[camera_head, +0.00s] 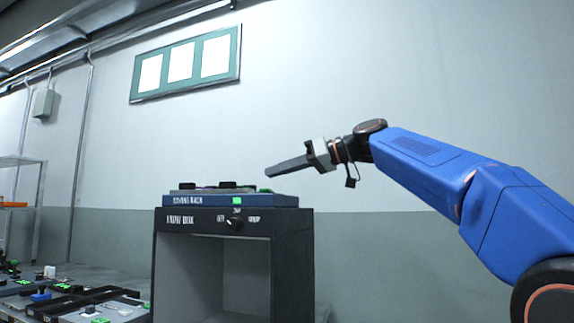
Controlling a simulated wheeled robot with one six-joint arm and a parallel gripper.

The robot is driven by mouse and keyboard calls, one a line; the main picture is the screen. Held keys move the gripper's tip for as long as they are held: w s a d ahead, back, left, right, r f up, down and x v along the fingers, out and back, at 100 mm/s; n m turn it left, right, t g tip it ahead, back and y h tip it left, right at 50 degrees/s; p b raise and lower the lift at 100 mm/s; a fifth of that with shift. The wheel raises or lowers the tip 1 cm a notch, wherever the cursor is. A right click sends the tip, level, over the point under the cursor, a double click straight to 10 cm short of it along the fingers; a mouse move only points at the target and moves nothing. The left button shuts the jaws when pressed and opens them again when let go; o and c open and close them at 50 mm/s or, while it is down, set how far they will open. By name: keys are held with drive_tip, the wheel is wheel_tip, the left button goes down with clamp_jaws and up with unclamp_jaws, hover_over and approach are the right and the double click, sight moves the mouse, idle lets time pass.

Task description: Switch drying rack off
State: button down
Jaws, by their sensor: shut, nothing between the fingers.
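The drying rack (179,271) is a dark open-fronted cabinet in the lower middle of the head view. Its front strip carries a round black knob (234,223) between printed labels; the left label seems to read OFF. The knob's exact setting is too small to tell. A blue panel (190,201) with a lit green indicator (237,201) lies on top of the cabinet. My gripper (268,173) is shut and empty, pointing left in the air above the cabinet's right part, apart from the knob and panel.
Dark trays (60,312) with small parts stand at the lower left. A metal shelf (38,185) with an orange item is at the far left. A green-framed board (186,63) hangs on the wall. The air in front of the cabinet looks clear.

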sight(267, 192)
drive_tip(key=shift+s+a+f, duration=0.1)
drive_tip(key=shift+s+f, duration=0.05)
drive_tip(key=shift+f, duration=0.55)
drive_tip(key=shift+s+f, duration=0.15)
drive_tip(key=shift+f, duration=0.55)
